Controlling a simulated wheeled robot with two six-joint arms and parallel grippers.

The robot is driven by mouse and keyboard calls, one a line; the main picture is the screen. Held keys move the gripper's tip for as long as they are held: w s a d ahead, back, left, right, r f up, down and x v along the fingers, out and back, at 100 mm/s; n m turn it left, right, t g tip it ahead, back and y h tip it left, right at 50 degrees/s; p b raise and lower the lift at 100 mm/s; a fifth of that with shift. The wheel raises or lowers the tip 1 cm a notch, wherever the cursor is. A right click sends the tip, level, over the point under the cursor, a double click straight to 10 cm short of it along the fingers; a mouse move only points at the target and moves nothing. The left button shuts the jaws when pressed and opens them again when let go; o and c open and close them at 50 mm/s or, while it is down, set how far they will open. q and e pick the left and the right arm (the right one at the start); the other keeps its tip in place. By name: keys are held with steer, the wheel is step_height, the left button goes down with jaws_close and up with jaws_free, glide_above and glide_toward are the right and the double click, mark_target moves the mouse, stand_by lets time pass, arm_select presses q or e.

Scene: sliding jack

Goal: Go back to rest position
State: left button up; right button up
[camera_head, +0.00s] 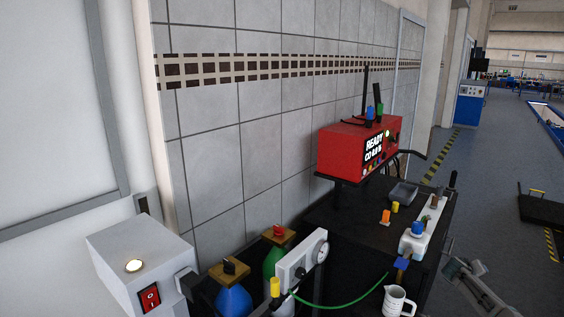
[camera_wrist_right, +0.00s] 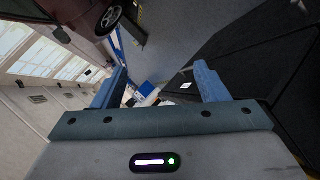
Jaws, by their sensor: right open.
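My right gripper (camera_wrist_right: 160,82) shows in the right wrist view with its two blue fingers spread wide apart. Nothing is between the fingers. My left gripper is in neither view.
The dark bench (camera_head: 338,215) carries a red device (camera_head: 345,150) reading "READY", a white unit (camera_head: 425,230) and a white mug (camera_head: 398,302). Gas bottles and a grey box (camera_head: 140,255) with a red switch stand at left. Open floor (camera_head: 490,190) lies right. A car (camera_wrist_right: 75,15) shows in the wrist view.

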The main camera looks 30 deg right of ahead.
steer(key=s+f+n+t+y, duration=0.1)
steer(key=s+f+n, duration=0.4)
steer(key=s+f, duration=0.5)
steer(key=s+f+n+t+y, duration=0.1)
steer(key=s+f+n, duration=0.4)
steer(key=s, duration=0.9)
steer(key=s+a+f+m+y, duration=0.1)
steer(key=s+a+f+y, duration=0.15)
steer(key=a+f, duration=1)
steer(key=s+a+f+m+y, duration=0.1)
steer(key=s+a+f, duration=0.3)
steer(key=a+f, duration=0.8)
steer(key=s+a+f+y, duration=0.1)
steer(key=a+f, duration=0.2)
steer(key=a, duration=1)
steer(key=s+a+f+m+y, duration=0.1)
steer(key=a+f, duration=0.3)
steer(key=a, duration=0.9)
steer(key=s+a+f+g+y, duration=0.1)
steer(key=a+f+y, duration=0.2)
steer(key=a, duration=1.1)
steer(key=shift+f+m, duration=0.4)
steer(key=shift+f, duration=0.1)
